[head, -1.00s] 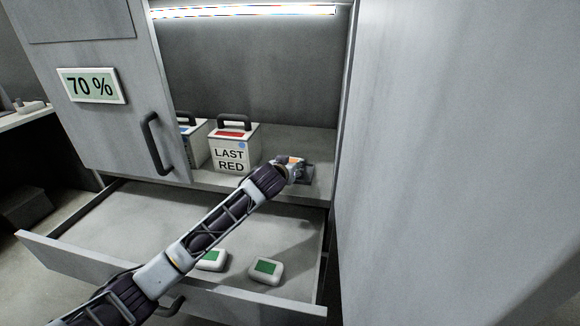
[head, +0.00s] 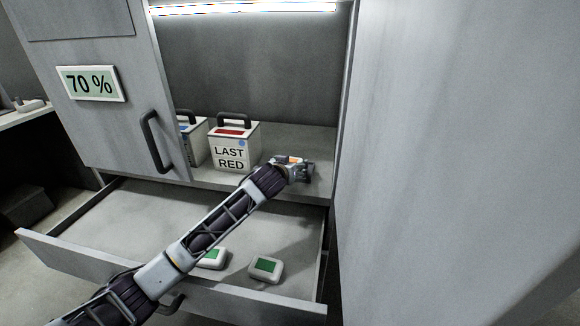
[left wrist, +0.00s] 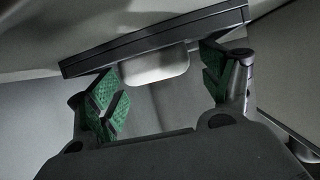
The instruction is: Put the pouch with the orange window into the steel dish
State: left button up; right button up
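My left gripper (head: 298,172) reaches onto the shelf at the right end of the open compartment. In the left wrist view its green-padded fingers (left wrist: 160,85) stand apart. A pale rounded object (left wrist: 155,65) shows between or just beyond them, against a dark flat slab (left wrist: 150,40); no window shows on it. In the head view a small orange and white patch (head: 290,160) shows at the gripper; I cannot tell whether it is the pouch's orange window. Two white pouches with green windows (head: 266,269) (head: 212,259) lie in the open drawer. I cannot make out a steel dish. My right gripper is not in view.
A white box marked LAST RED (head: 233,149) with a dark handle stands left of the gripper, beside another box (head: 194,145). The drawer (head: 120,212) is pulled out below the shelf. A cabinet door with a 70 % sign (head: 92,84) stands left; a grey panel (head: 460,150) fills the right.

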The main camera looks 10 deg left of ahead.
pick_arm(q)
jog(key=shift+s, duration=0.1)
dwell(0.3)
jog(key=v, duration=1.1)
jog(key=shift+s+r, duration=0.2)
jog(key=shift+s, duration=0.1)
dwell(1.6)
